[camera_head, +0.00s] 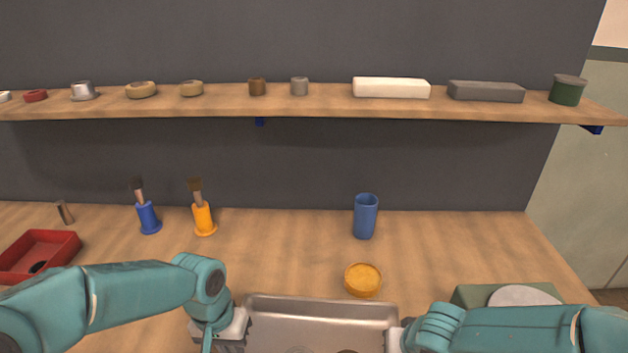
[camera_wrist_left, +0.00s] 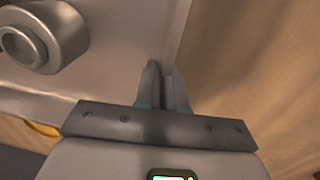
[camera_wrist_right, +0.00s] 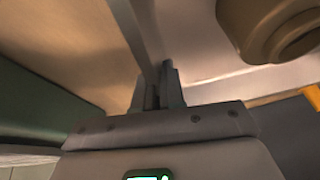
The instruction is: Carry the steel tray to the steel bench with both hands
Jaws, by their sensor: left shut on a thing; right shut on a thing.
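The steel tray (camera_head: 320,312) is at the bottom centre of the head view, over a wooden tabletop, its near part cut off by the frame. My left gripper (camera_wrist_left: 162,82) is shut on the tray's left wall, with its fingers on either side of the rim. My right gripper (camera_wrist_right: 157,85) is shut on the tray's right wall. A grey metal ring-like part (camera_wrist_left: 42,35) is in the tray in the left wrist view. A tan round part (camera_wrist_right: 275,28) is in it in the right wrist view. I cannot make out a separate steel bench.
Beyond the tray stand a yellow round piece (camera_head: 362,280) and a blue cup (camera_head: 365,216). Blue (camera_head: 149,217) and orange (camera_head: 203,218) brush holders and a red bin (camera_head: 38,254) are left. A green box (camera_head: 508,294) is right. A shelf (camera_head: 300,107) with small parts runs above.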

